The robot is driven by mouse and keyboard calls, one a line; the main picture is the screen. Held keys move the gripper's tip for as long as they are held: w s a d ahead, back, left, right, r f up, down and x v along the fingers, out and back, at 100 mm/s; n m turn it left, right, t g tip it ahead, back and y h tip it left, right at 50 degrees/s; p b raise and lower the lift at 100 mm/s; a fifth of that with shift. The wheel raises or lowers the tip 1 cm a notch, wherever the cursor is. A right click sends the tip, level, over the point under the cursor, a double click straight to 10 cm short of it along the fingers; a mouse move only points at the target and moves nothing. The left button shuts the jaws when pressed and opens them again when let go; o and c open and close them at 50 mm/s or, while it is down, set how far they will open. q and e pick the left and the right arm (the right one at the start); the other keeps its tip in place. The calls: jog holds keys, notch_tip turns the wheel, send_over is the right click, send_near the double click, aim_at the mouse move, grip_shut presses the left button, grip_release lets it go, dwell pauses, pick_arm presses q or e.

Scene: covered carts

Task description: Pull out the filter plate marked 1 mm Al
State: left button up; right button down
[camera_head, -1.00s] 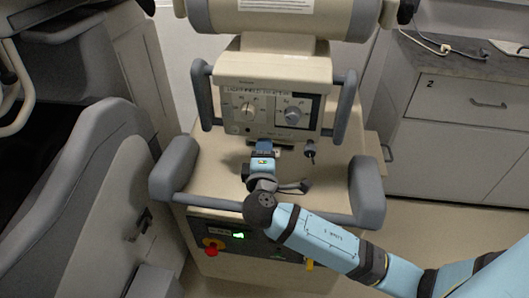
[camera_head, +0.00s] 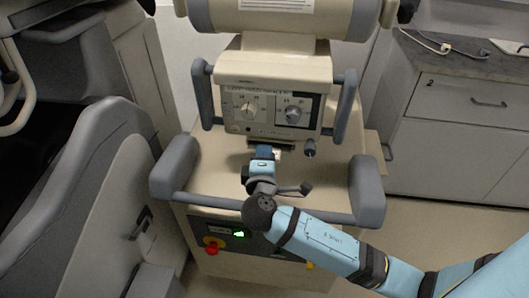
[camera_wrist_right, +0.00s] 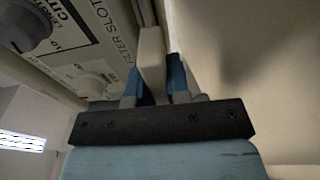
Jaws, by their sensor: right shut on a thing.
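My right gripper (camera_head: 263,152) is at the front of the beige machine, just below its control panel (camera_head: 271,111). In the right wrist view, the gripper (camera_wrist_right: 155,84) has its blue fingers shut on a pale, narrow filter plate (camera_wrist_right: 151,58), beside a panel printed "FILTER SLOT" (camera_wrist_right: 112,35). No marking on the plate can be read, and I cannot tell how much of it is inside the slot. In the head view, the gripper hides most of the plate. My left gripper is not in view.
Grey handles (camera_head: 345,108) flank the panel, and grey bumpers (camera_head: 367,190) flank the ledge. A small dark knob (camera_head: 310,148) hangs right of the gripper. A red button (camera_head: 212,250) is low on the front. The beige ledge (camera_head: 215,165) is mostly clear.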

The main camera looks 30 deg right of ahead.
jog(key=shift+w+a+p+v, duration=0.15)
jog(key=shift+p+v, duration=0.1)
jog(key=shift+v, duration=1.2)
jog(key=shift+a+p+v, duration=0.1)
jog(key=shift+p+v, duration=0.1)
jog(key=shift+v, duration=1.25)
jog(key=shift+w+a+p+v, duration=0.15)
jog(key=shift+p+v, duration=0.1)
jog(key=shift+v, duration=1.2)
jog(key=shift+s+a+f, duration=0.1)
jog(key=shift+s+a, duration=0.2)
jog(key=shift+s, duration=0.1)
